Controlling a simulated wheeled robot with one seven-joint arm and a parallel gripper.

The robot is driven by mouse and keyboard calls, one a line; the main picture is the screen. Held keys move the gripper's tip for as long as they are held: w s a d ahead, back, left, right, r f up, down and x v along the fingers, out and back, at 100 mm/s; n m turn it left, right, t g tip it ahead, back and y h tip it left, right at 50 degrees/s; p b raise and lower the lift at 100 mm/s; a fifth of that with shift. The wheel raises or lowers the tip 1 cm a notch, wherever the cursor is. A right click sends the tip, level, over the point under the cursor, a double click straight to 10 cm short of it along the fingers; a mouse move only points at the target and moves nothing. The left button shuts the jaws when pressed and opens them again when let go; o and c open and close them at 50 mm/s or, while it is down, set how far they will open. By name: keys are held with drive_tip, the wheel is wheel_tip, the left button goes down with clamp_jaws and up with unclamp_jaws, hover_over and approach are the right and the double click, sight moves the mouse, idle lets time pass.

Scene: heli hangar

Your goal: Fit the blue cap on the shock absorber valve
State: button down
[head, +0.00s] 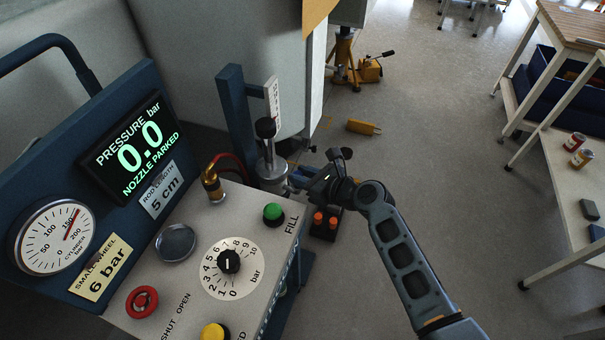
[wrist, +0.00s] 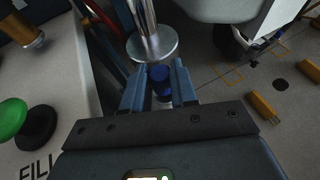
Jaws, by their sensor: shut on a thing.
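The blue cap (wrist: 160,81) is between the two fingers of my gripper (wrist: 159,88) in the wrist view. My gripper is shut on it. The shock absorber (wrist: 152,46) shows just beyond the cap as a bright metal rod with a round silver collar. In the head view the shock absorber (head: 271,168) stands upright past the panel's far right corner. My gripper (head: 299,177) reaches it from the right, low beside its body. The valve is hidden behind the cap and fingers. I cannot tell whether the cap touches it.
The control panel (head: 190,270) with a dial, buttons and a parked brass nozzle (head: 211,181) is left of my arm. Its display reads 0.0 bar. A small box with orange knobs (head: 324,222) is below my gripper. Yellow chocks lie on the floor.

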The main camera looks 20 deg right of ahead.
drive_tip(key=shift+r+p, duration=1.6)
drive_tip(key=shift+p, duration=0.65)
idle(1.9)
idle(0.3)
drive_tip(key=c, duration=1.2)
unclamp_jaws()
drive_tip(key=shift+o, duration=0.2)
drive_tip(key=p+v, duration=0.4)
drive_tip(key=v, duration=0.7)
